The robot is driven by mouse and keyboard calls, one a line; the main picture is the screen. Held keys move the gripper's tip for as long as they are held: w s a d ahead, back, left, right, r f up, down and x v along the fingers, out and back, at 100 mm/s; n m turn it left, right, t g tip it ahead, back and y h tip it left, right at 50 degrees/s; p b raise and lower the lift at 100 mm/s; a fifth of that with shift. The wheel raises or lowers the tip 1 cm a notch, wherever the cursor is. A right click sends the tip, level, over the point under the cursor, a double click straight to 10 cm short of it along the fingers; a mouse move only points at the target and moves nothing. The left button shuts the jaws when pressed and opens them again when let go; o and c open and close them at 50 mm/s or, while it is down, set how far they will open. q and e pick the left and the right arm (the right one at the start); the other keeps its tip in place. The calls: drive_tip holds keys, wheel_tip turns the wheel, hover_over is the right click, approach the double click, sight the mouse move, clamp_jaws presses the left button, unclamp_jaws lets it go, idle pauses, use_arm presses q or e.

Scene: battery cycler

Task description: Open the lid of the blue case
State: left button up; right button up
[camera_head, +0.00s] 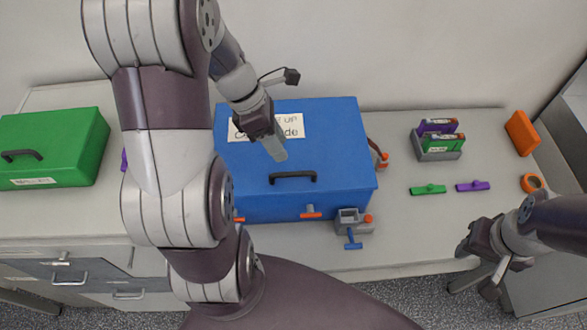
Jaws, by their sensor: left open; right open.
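The blue case (345,140) stands on the bench in the middle of the view with its lid down. Its black handle (293,177) is on the lid near the front, and orange latches (311,212) show on the front face. A white label lies on the lid, partly covered by my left gripper. My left gripper (276,152) is open above the lid, behind and slightly left of the handle; whether it touches the lid I cannot tell. My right gripper (484,262) is open at the bench's front right edge, away from the case.
A green case (62,140) stands at the left. A grey holder (438,153) with purple and green pieces, small green and purple parts (428,189), an orange block (522,132) and an orange ring (532,182) lie right. A grey fixture (353,222) stands at the case's front right corner.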

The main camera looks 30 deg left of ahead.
sight(297, 172)
use_arm(q)
drive_tip(key=f, duration=0.2)
drive_tip(key=w+d+f, duration=0.1)
drive_tip(key=f, duration=0.3)
drive_tip(key=shift+w+d+f, duration=0.3)
drive_tip(key=shift+d, duration=0.05)
drive_tip(key=shift+s+d+f, duration=0.15)
drive_tip(key=shift+d+f, duration=0.45)
drive_tip(key=shift+f, duration=0.15)
drive_tip(key=shift+s+d+f, duration=0.1)
drive_tip(key=shift+s+d, duration=0.05)
drive_tip(key=shift+d, duration=0.05)
drive_tip(key=shift+a, duration=0.1)
drive_tip(key=shift+w+a+f, duration=0.1)
drive_tip(key=shift+w, duration=0.1)
drive_tip(key=shift+c, duration=1)
drive_tip(key=c, duration=0.5)
drive_tip(key=shift+s, duration=0.1)
clamp_jaws()
use_arm(e)
drive_tip(key=shift+w+a+f, duration=0.1)
drive_tip(key=shift+w+a, duration=0.25)
drive_tip(key=shift+w, duration=0.15)
